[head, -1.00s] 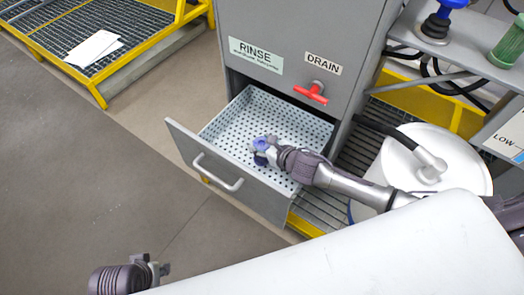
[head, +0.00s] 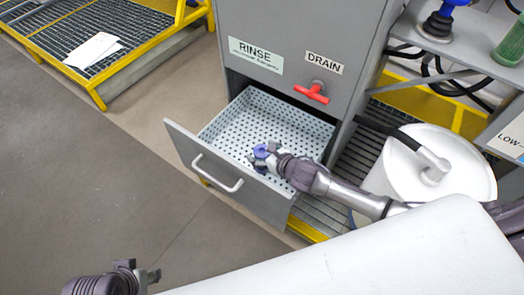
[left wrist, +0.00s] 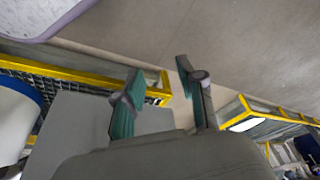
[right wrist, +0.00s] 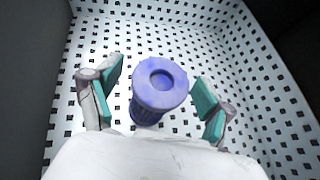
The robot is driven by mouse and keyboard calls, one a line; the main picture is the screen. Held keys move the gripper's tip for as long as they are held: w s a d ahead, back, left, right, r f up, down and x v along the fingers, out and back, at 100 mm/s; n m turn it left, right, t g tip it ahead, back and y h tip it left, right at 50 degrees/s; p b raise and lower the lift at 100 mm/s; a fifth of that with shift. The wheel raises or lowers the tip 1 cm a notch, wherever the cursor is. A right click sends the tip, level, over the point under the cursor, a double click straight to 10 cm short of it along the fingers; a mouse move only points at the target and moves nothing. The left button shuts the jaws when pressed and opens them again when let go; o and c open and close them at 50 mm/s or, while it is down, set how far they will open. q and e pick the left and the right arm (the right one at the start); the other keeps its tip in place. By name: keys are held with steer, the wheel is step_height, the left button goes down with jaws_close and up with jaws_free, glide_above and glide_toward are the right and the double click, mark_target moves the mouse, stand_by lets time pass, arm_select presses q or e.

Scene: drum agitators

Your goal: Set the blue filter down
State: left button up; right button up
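The blue filter (right wrist: 158,88) is a ribbed blue-violet cylinder with a round recess in its top. In the right wrist view it stands between the teal pads of my right gripper (right wrist: 158,93), with a gap on each side. That gripper is open. Perforated drawer floor shows around the filter; its base is partly hidden. In the head view the filter (head: 261,152) is small and partly covered by my right gripper (head: 264,157), inside the open rinse drawer (head: 232,124). My left gripper (head: 140,276) is at the bottom left of the head view. The left wrist view shows it open and empty (left wrist: 158,90).
The drawer front with its handle (head: 217,173) is pulled out below the grey rinse cabinet (head: 300,35). A red drain handle (head: 311,93) sits above. A white drum (head: 440,165) stands to the right. A yellow-edged grating platform (head: 70,45) is at upper left; floor between is clear.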

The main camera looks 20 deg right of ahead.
steer(key=shift+r, duration=0.15)
steer(key=shift+s+r, duration=0.15)
steer(key=shift+s, duration=0.05)
arm_select(q)
steer(key=s+p+x, duration=0.1)
steer(key=p+x, duration=0.2)
steer(key=x, duration=0.7)
steer(key=shift+s+f+g, duration=0.3)
steer(key=shift+f, duration=0.35)
arm_select(e)
steer(key=v, duration=1.1)
steer(key=shift+s, duration=0.2)
arm_select(q)
steer(key=shift+d, duration=0.1)
arm_select(e)
steer(key=shift+d, duration=0.1)
